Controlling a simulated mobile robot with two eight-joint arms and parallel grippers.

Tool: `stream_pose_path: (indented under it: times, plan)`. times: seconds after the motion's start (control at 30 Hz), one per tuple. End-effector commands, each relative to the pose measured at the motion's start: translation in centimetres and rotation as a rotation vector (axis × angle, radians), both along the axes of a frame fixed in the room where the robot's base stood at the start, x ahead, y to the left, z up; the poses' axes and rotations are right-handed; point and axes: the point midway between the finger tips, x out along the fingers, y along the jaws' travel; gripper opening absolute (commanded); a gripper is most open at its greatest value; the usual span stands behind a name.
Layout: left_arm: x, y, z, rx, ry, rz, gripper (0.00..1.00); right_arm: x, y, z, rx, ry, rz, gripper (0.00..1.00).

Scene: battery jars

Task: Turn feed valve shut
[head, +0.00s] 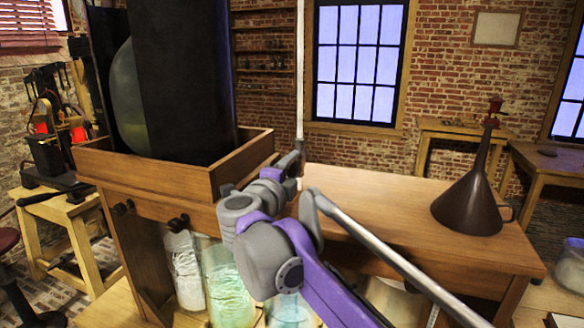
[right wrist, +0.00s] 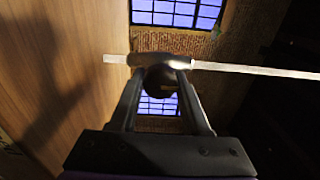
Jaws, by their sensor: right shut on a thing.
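A thin pale vertical rod (head: 300,70) rises beside the wooden tray stand and crosses the right wrist view (right wrist: 250,69) sideways. My right gripper (head: 294,158) is at its lower part, just right of the tray. In the right wrist view, the fingers of my right gripper (right wrist: 160,72) are closed around a dark rounded knob (right wrist: 161,82) in front of the rod. The knob looks like the feed valve's handle, but its turn position cannot be told. My arm and fingers hide the knob in the head view. My left gripper is not in view.
Two dark knobs (head: 180,222) (head: 122,206) stick out of the stand's front. Glass jars (head: 228,285) stand below. A brown funnel (head: 470,203) stands on the table (head: 390,200), whose middle top is clear.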

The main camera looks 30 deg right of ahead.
Motion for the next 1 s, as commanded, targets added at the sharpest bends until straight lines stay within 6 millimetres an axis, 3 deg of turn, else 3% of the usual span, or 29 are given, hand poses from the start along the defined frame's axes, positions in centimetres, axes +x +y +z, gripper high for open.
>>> stream_pose_path:
  times: [0.27,0.3,0.43,0.77,1.0]
  plan:
    - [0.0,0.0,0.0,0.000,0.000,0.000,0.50,0.0,0.0,0.0,0.001,-0.001,0.000,0.00]
    - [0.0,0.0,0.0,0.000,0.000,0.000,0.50,0.0,0.0,0.0,0.001,-0.001,0.000,0.54]
    - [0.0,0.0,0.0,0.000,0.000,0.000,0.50,0.0,0.0,0.0,0.000,0.000,0.000,0.75]
    - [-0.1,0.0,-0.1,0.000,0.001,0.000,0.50,-0.2,0.3,0.0,-0.001,0.001,0.002,0.75]
    - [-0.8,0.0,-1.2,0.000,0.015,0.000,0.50,-2.6,3.2,-0.3,0.000,0.004,0.006,0.75]
